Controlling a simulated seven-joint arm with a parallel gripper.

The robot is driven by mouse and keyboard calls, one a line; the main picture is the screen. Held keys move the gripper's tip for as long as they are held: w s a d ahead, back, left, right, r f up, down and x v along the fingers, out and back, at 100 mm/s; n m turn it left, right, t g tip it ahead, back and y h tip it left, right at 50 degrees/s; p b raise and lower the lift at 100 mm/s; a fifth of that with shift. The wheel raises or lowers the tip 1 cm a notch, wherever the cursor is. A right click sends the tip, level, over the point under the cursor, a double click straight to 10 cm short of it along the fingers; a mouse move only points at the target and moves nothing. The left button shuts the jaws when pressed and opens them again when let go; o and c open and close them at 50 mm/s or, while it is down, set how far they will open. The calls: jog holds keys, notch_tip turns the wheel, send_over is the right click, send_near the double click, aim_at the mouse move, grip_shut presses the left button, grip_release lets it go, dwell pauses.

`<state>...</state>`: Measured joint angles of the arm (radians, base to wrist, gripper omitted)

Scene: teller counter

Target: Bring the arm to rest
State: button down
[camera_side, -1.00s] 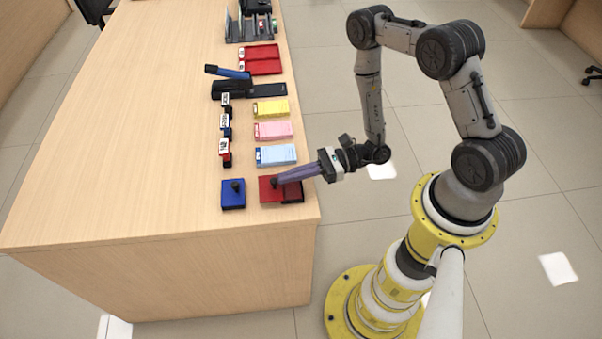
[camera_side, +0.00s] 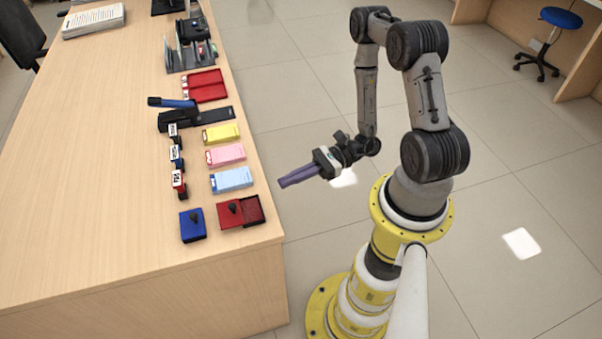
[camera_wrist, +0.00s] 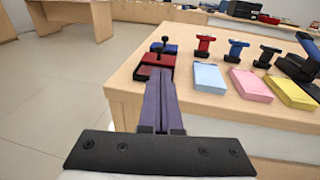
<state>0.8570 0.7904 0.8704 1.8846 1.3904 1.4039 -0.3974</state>
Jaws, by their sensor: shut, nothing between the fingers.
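My gripper (camera_side: 283,183), with long purple fingers, is shut and empty. In the side view it hangs in the air just past the right edge of the counter (camera_side: 95,200), beside the light blue pad and the red box, and appears apart from both. In the wrist view the closed fingers (camera_wrist: 158,78) point toward the red box (camera_wrist: 155,60) at the counter's near corner. My arm is bent, with its elbow raised high above the floor.
The red box (camera_side: 229,212) with a black knob sits beside a blue box (camera_side: 192,226). Light blue (camera_side: 232,180), pink (camera_side: 226,155) and yellow (camera_side: 221,134) pads line the edge, with upright stamps (camera_side: 179,184) behind. A blue-handled black device (camera_side: 180,118) stands beyond. Open floor lies right of the counter.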

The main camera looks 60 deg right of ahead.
jog(key=s+a+r+n+g+h, duration=0.1)
jog(key=a+r+n+g+h, duration=0.15)
jog(key=r+n+g, duration=0.5)
jog(key=s+a+r+n+g+h, duration=0.1)
jog(key=a+r+n+g, duration=0.25)
jog(key=r+n, duration=0.75)
jog(key=s+r+n+t+h, duration=0.2)
jog(key=s+r+n+h, duration=0.3)
jog(key=s+r, duration=0.2)
jog(key=s+d+r+n+t+h, duration=0.1)
jog(key=s+d+r+t+h, duration=0.1)
jog(key=d+r+t+h, duration=0.1)
jog(key=shift+d+n+t+h, duration=0.35)
jog(key=shift+d+t+h, duration=0.65)
jog(key=shift+d, duration=0.9)
